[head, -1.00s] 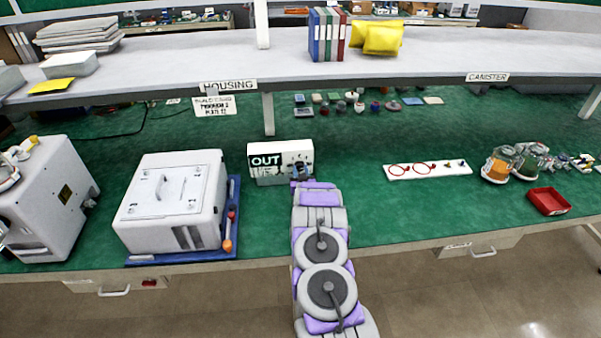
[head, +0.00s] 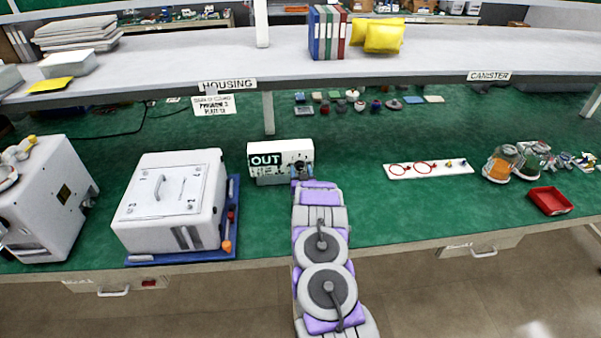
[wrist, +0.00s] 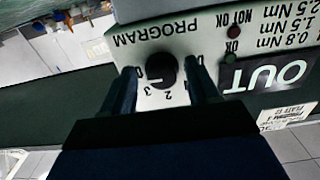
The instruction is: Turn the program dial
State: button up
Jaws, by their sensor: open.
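The program dial (wrist: 161,71) is a round black knob on the white front panel of a controller box, with the word PROGRAM and numbers around it in the wrist view. My gripper (wrist: 163,82) is open, with one dark finger on each side of the dial. Whether the fingers touch the knob I cannot tell. In the head view the white controller box (head: 280,150) stands on the green bench with an OUT display. My gripper (head: 302,170) is at the right end of its front face, and my wrist hides the dial there.
A white housing (head: 170,200) on a blue tray stands to the left. A white strip with red rings (head: 428,169), glass canisters (head: 502,163) and a red bin (head: 550,201) lie to the right. The green bench (head: 400,212) right of my arm is clear.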

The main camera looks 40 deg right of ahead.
jog(key=shift+a, duration=0.1)
jog(key=shift+s+a, duration=0.2)
jog(key=shift+s, duration=0.15)
jog(key=p+v, duration=0.2)
jog(key=v, duration=1.4)
jog(key=shift+p, duration=0.4)
jog(key=shift+s+a, duration=0.1)
jog(key=shift+s, duration=0.05)
